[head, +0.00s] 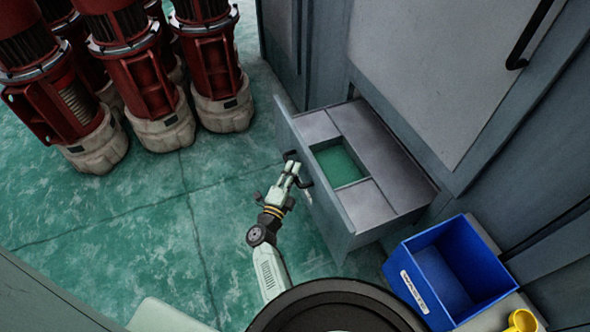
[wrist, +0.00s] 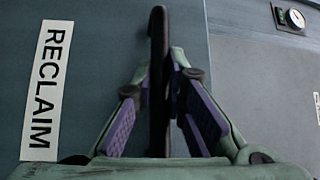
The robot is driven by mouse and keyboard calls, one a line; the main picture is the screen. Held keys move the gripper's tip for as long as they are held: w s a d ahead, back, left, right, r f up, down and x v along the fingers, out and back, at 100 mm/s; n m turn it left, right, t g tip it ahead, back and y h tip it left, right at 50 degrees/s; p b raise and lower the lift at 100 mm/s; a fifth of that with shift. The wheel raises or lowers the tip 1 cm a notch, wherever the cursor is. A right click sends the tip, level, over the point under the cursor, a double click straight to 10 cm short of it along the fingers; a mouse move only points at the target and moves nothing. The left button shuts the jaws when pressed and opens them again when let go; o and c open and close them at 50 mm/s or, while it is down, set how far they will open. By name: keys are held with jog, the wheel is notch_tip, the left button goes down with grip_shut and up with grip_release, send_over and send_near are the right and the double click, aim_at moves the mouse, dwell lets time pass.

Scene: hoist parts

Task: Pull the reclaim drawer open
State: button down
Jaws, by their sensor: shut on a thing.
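The reclaim drawer (head: 397,201) stands well out from the grey cabinet, with a metal top around a square green-bottomed opening (head: 339,165). Its front carries a white RECLAIM label (wrist: 46,88) in the wrist view. A dark bar handle (wrist: 158,75) runs upright between my fingers there; in the head view the handle (head: 291,155) shows at the drawer's front. My gripper (head: 293,169) is at the drawer front, shut on the handle. The wrist view also shows my gripper (wrist: 161,78), its purple-padded fingers on either side of the bar.
A blue bin (head: 450,275) stands beside the drawer at the lower right, near a yellow object (head: 522,320). Several red machines (head: 212,65) on pale bases stand at the upper left. The green floor (head: 150,215) left of the drawer is clear.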

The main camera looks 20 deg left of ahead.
jog(key=c, duration=1.6)
grip_release()
jog(key=s+f, duration=0.1)
jog(key=s, duration=1.1)
jog(key=shift+f, duration=0.3)
jog(key=shift+d, duration=0.1)
